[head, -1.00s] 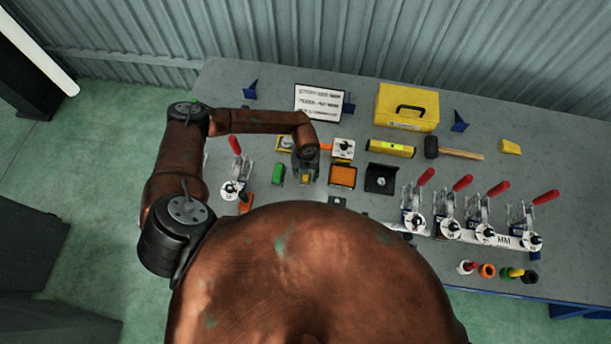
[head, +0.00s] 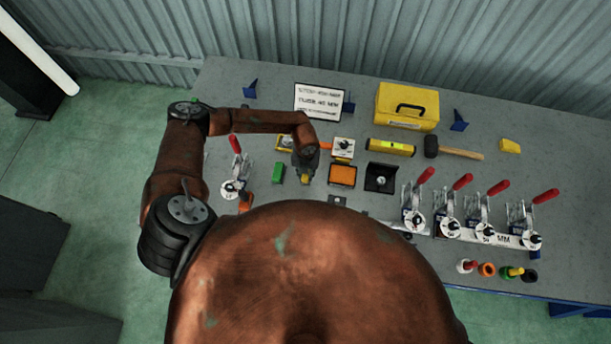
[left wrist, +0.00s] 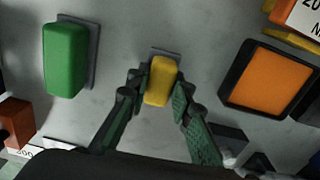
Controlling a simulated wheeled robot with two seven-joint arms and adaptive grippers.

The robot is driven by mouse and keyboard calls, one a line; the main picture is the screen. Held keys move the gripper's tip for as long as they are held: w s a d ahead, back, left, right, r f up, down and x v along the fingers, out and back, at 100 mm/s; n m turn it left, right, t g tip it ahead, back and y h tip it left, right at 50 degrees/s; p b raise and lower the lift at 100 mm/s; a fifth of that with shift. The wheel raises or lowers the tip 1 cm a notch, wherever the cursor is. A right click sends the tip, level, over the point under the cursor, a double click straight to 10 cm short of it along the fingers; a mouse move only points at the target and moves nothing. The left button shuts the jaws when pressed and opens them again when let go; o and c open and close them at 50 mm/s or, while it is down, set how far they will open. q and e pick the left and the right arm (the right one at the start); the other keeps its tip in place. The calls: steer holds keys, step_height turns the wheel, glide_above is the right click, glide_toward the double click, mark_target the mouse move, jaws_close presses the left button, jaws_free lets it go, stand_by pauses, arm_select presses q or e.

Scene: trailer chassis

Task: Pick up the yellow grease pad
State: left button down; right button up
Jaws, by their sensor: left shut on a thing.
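The yellow grease pad (left wrist: 160,82) is a small rounded yellow block in the middle of the left wrist view. It sits between the fingers of my left gripper (left wrist: 158,100), which is shut on it. A grey plate shows just behind the pad. In the head view the pad (head: 306,180) is a small yellow spot below my left gripper (head: 305,171), mostly hidden by it. I cannot tell whether the pad is clear of the surface. My right gripper is not in view.
A green block (left wrist: 66,58) on a grey plate lies to the left, and an orange pad in a black tray (left wrist: 227,90) to the right. Red-handled clamps (head: 415,218), a yellow toolbox (head: 408,107) and a mallet (head: 455,152) are further right on the bench.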

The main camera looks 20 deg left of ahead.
arm_select(q)
steer(key=shift+r, duration=0.1)
steer(key=shift+w+r, duration=0.1)
steer(key=shift+r, duration=0.45)
steer(key=s+d+r+b, duration=0.3)
steer(key=s+d+r, duration=0.3)
steer(key=s+r, duration=0.5)
steer(key=shift+s+r, duration=0.35)
steer(key=shift+s, duration=0.55)
steer(key=shift+d, duration=0.1)
steer(key=c, duration=2.2)
jaws_free()
steer(key=shift+c, duration=0.2)
steer(key=c, duration=0.5)
